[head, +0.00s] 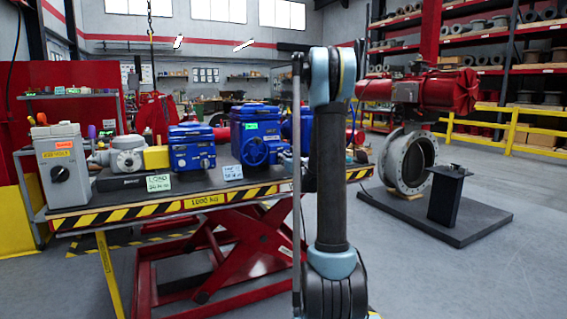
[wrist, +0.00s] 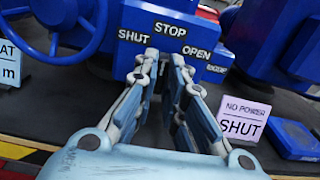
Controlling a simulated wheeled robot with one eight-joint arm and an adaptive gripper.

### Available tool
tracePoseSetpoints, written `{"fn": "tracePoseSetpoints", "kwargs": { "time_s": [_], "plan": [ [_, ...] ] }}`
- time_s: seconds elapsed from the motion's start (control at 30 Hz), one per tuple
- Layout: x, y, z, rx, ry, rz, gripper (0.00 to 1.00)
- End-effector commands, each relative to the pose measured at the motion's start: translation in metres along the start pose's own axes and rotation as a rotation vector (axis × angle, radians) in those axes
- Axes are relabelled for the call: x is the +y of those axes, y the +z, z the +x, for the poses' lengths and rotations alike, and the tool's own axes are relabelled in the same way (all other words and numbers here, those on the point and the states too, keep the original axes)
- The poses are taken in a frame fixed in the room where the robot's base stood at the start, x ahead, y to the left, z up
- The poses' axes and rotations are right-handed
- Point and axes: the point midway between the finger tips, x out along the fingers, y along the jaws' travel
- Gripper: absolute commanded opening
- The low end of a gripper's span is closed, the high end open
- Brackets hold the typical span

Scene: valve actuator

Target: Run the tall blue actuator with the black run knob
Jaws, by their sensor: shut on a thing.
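In the wrist view, a blue actuator housing (wrist: 205,42) carries a front panel with the labels SHUT, STOP and OPEN. A blue handwheel (wrist: 60,22) is to its left. My gripper (wrist: 165,62) is right at this panel, just below the STOP label, with its fingers closed in on the run knob. The fingers hide the knob almost wholly, so its pointing direction cannot be told. In the head view, the tall blue actuator (head: 252,128) with a handwheel stands on the lift table, left of my arm. My gripper is mostly hidden there.
A sign reading NO POWER, SHUT (wrist: 241,118) and a flat blue piece (wrist: 292,139) lie right of my gripper. Another blue actuator (wrist: 275,35) stands close on the right. The lift table (head: 130,210) has a striped edge. A grey control box (head: 62,165) stands at its left end.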

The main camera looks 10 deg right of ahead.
Motion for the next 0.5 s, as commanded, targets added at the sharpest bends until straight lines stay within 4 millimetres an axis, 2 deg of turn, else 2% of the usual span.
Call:
{"fn": "tracePoseSetpoints", "kwargs": {
  "time_s": [0.27, 0.5],
  "plan": [
    [0.0001, -0.0001, -0.0004, 0.0, 0.0, -0.113, 0.0],
    [0.001, -0.0003, -0.0006, 0.0, 0.0, -0.307, 0.0]
  ]
}}
